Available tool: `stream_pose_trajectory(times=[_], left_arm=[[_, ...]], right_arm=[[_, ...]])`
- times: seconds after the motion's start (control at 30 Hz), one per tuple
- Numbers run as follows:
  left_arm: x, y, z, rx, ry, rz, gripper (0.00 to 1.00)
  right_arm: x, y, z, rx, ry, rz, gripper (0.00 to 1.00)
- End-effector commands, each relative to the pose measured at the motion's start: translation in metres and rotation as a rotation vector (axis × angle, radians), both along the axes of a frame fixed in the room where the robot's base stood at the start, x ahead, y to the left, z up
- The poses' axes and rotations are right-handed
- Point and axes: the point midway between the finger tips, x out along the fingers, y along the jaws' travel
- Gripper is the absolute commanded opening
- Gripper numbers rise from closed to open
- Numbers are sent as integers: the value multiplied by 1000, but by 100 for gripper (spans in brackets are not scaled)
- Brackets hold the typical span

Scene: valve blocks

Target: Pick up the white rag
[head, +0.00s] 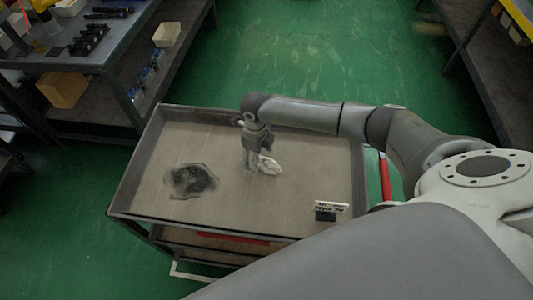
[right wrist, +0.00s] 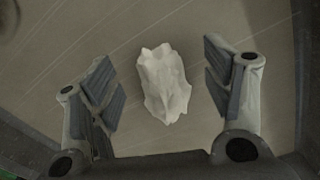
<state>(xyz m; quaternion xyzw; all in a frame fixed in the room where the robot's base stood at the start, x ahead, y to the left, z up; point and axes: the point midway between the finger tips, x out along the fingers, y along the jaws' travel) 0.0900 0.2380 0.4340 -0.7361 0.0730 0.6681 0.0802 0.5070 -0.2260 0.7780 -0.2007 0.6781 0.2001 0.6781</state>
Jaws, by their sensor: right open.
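The white rag (head: 270,165) lies crumpled on the top tray of a cart (head: 225,215), just beside my right gripper (head: 256,160) in the head view. In the right wrist view the rag (right wrist: 164,84) lies between the two spread fingers of my right gripper (right wrist: 162,88), with a gap on each side. That gripper is open, points down and holds nothing. My left gripper is in neither view.
A dark stain or flat dark piece (head: 191,180) lies on the tray left of the rag. A small black-and-white block (head: 328,210) stands near the tray's front right. The tray has raised rims. A workbench (head: 75,55) with tools stands at upper left.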

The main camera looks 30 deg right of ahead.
Motion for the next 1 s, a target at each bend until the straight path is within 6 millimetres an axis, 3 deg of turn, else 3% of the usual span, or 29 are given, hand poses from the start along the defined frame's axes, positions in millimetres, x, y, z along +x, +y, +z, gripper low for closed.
stream_pose_trajectory(times=[0.3,0.67,1.0], left_arm=[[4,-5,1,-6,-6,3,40],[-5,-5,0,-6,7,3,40],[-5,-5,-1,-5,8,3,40]], right_arm=[[0,0,-8,1,0,1,73],[0,0,-8,1,-1,1,28],[0,0,-5,1,-1,1,27]])
